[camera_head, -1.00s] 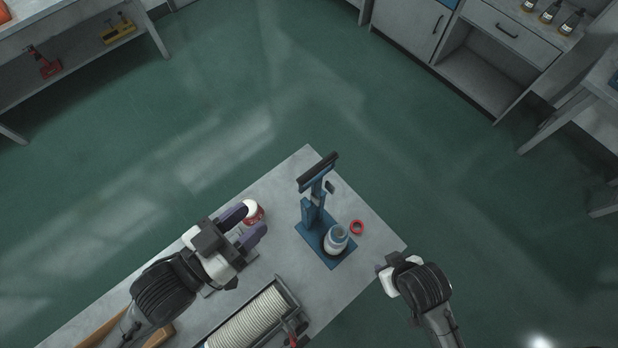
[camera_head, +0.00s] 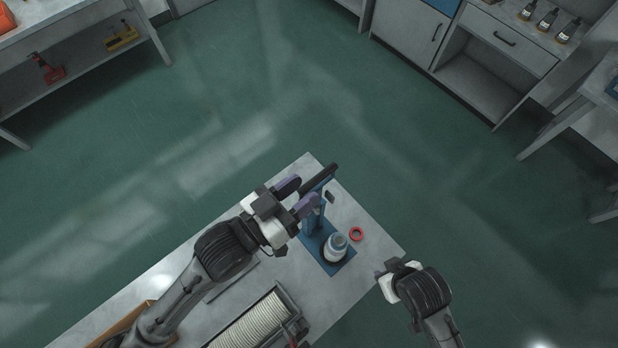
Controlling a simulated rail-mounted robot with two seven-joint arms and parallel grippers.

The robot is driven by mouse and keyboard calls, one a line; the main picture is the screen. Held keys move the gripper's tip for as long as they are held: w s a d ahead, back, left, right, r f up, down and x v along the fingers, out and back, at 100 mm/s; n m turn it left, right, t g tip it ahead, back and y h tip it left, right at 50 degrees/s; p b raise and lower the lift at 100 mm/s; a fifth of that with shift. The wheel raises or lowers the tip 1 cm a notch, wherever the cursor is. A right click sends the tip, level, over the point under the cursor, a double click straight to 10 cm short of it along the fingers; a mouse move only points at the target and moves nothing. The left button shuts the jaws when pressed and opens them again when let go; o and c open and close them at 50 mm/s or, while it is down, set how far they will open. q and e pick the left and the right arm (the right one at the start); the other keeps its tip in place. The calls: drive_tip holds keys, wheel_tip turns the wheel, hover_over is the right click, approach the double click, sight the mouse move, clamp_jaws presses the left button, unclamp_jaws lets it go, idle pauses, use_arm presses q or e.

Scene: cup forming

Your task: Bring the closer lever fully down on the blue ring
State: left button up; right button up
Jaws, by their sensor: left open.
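The blue closer stands on the bench, with its blue base plate (camera_head: 344,266) toward the right end. Its lever (camera_head: 322,180) has a long black handle and is raised above the post. A pale jar (camera_head: 334,251) stands upright on the base plate. A bluish ring (camera_head: 338,240) shows at its top, too small to tell how it sits. My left gripper (camera_head: 297,196) is open, its purple fingers beside the lever handle on the left. I cannot tell whether they touch it. It partly hides the post. My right gripper (camera_head: 384,272) is off the bench's right edge, its fingers unclear.
A red ring (camera_head: 357,234) lies on the bench (camera_head: 375,255) beside the closer's base. A spool of pale cord (camera_head: 250,325) in a dark frame is near the front. Shelves (camera_head: 85,60) and cabinets (camera_head: 480,60) stand apart across open green floor.

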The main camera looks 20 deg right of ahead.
use_arm(q)
drive_tip(key=shift+x, duration=1.15)
drive_tip(key=shift+c, duration=0.2)
clamp_jaws()
